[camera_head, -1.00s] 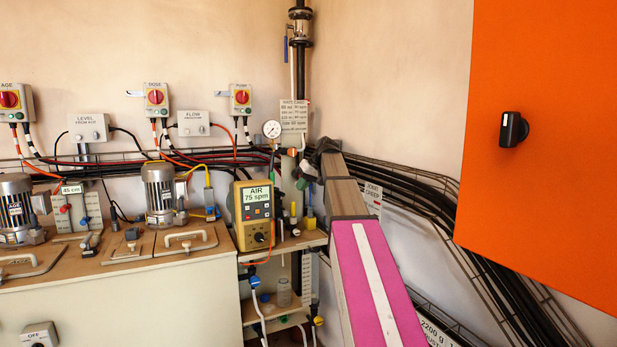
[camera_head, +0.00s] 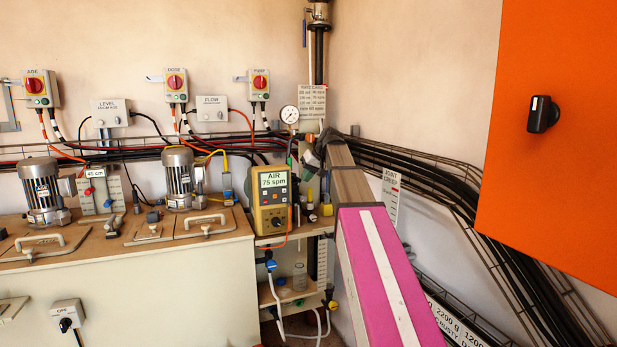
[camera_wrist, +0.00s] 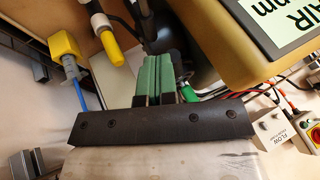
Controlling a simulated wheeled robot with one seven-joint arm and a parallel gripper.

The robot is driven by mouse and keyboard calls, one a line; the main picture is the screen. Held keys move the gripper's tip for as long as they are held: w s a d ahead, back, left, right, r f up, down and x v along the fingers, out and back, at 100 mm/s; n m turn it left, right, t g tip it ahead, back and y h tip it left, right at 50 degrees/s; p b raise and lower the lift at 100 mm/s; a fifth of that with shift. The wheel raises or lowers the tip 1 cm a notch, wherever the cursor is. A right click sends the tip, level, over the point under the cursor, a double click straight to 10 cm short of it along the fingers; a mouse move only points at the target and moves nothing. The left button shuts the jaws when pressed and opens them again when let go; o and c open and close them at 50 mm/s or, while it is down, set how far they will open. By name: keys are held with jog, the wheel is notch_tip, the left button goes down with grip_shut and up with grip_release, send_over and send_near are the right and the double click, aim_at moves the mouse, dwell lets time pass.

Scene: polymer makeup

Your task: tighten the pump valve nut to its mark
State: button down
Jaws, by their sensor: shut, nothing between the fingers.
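My gripper (camera_wrist: 160,58) shows in the wrist view with its two green-padded fingers together and nothing held between them. A dark rounded part lies just beyond the fingertips; I cannot tell whether they touch it. In the head view my gripper (camera_head: 311,157) is small at the end of my arm, in the corner beside the yellow AIR meter (camera_head: 271,200), which reads 75 spm. The meter (camera_wrist: 240,50) is close on the right in the wrist view. I cannot make out the pump valve nut or its mark in either view; my arm covers part of that corner.
A round pressure gauge (camera_head: 289,114) and a rate card (camera_head: 312,100) are above my gripper. In the wrist view a yellow-tipped rod (camera_wrist: 111,48) and a yellow block (camera_wrist: 65,46) with a blue part stand to the left. Black cables (camera_head: 430,180) run along the right wall.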

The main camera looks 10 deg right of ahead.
jog(key=shift+s+a, duration=0.3)
jog(key=shift+a, duration=0.25)
jog(key=v, duration=1)
jog(key=s+a+f+m+g+h, duration=0.1)
jog(key=s+f, duration=0.3)
jog(key=f, duration=1.1)
jog(key=s+a+f+m+g+h, duration=0.1)
jog(key=s+f, duration=0.2)
jog(key=f, duration=1.2)
jog(key=s+f+g+h, duration=0.1)
jog(key=s+f, duration=0.8)
jog(key=f, duration=0.3)
jog(key=s+a+f+h, duration=0.1)
jog(key=s+f+h, duration=0.1)
jog(key=s+f, duration=0.8)
jog(key=shift+a+f+g+h, duration=0.2)
jog(key=shift+f+g+h, duration=0.15)
jog(key=shift+f, duration=0.55)
jog(key=c, duration=1.8)
grip_release()
